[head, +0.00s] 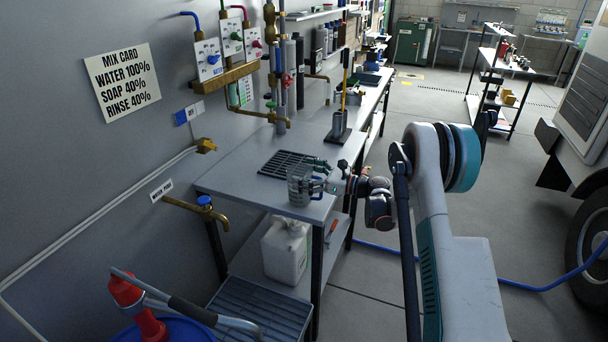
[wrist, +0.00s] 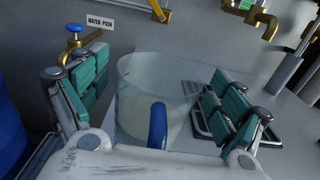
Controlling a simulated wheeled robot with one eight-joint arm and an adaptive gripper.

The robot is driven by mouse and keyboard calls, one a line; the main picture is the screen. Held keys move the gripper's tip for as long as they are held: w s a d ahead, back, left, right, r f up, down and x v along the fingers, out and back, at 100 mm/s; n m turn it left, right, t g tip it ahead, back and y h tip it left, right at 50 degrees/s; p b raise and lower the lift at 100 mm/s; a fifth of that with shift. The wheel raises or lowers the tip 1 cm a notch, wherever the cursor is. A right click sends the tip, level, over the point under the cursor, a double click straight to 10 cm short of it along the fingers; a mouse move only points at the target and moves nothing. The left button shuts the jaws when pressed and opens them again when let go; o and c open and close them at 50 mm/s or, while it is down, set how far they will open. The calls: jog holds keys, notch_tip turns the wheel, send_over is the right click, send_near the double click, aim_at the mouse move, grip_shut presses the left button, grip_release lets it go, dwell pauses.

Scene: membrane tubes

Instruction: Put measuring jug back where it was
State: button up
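The measuring jug (head: 299,187) is a clear container with a blue handle. It stands upright on the near end of the grey workbench (head: 262,187), beside a black drain grate (head: 285,164). In the wrist view the jug (wrist: 135,90) is straight ahead, with its blue handle (wrist: 157,126) towards me. My gripper (head: 318,174) is at the jug's handle side. In the wrist view my gripper (wrist: 155,100) has its teal-padded fingers spread wide, one on each side of the jug. A gap shows at the left finger; contact at the right finger cannot be told.
A brass tap with a blue knob (head: 204,201) juts from the wall left of the bench. A brush in a holder (head: 338,130) stands farther along the bench. A white canister (head: 285,248) is on the lower shelf. A blue drum (head: 165,330) is at the near left.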

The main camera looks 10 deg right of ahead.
jog(key=shift+r, duration=0.15)
jog(key=p+v, duration=0.2)
jog(key=v, duration=1)
